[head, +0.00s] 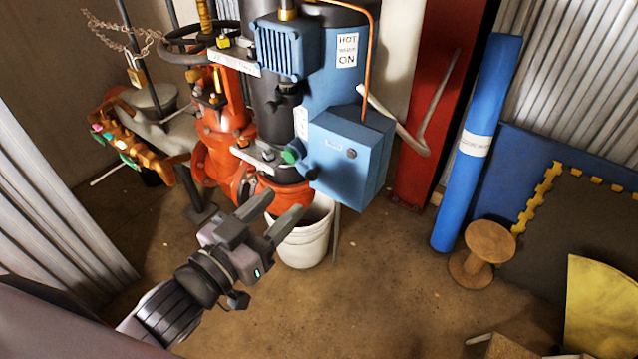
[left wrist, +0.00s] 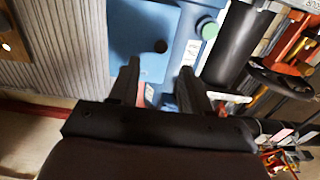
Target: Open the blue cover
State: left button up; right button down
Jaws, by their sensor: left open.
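A blue box (head: 345,160) is mounted on the blue and red pump assembly in the head view. Its front face, which looks like the blue cover (head: 335,170), has a small label and a dark knob (head: 351,153). The cover seems closed. In the left wrist view the blue cover (left wrist: 140,25) and its dark knob (left wrist: 160,46) lie beyond my fingertips. My right gripper is not in view.
A white bucket (head: 306,240) stands under the pump. Red pipework (head: 220,140) is left of the box. A blue roll (head: 475,150) and wooden spool (head: 485,250) stand right. The floor in front is mostly clear.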

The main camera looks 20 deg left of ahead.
aim_at(309, 178)
pick_arm(q)
jog(key=shift+x, duration=3.5)
jog(key=shift+a, duration=0.1)
grip_shut()
